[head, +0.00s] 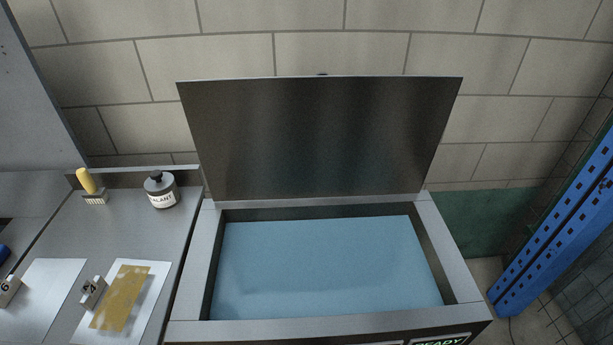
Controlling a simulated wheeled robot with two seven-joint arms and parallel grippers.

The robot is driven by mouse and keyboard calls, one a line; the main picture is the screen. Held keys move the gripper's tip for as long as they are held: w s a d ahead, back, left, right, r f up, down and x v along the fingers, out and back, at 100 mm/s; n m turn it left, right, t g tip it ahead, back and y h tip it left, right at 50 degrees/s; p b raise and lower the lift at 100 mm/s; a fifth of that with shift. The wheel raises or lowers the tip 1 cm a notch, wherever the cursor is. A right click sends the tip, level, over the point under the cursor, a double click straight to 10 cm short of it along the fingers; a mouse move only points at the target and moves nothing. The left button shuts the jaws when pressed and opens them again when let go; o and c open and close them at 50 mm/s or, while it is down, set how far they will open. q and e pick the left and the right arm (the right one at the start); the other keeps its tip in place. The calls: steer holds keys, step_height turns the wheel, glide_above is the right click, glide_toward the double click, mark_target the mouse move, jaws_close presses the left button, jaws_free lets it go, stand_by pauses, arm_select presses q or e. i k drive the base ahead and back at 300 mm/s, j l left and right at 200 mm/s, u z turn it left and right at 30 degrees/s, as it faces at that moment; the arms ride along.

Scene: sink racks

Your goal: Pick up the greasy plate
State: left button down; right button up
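A flat pale plate (152,302) with a brownish-yellow greasy patch (122,297) lies on the metal counter at the lower left. A small grey block (92,292) with a dark mark sits at its left edge; I cannot read the mark clearly. A second flat plate (50,292), pale with no brown patch, lies to its left, with another small marked block (8,290) at its left side. Neither of my grippers is in view.
An open tank (195,265) of blue liquid (325,265) fills the middle, its lid (320,135) raised. A labelled bottle (160,190) and a yellow-handled brush (87,182) stand at the counter's back. A blue perforated post (555,220) rises at right.

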mark_target(120, 306)
steer(key=j+u, duration=0.2)
steer(key=u, duration=0.3)
steer(key=k+j+u, duration=0.1)
steer(key=j+u, duration=0.2)
steer(key=u, duration=0.2)
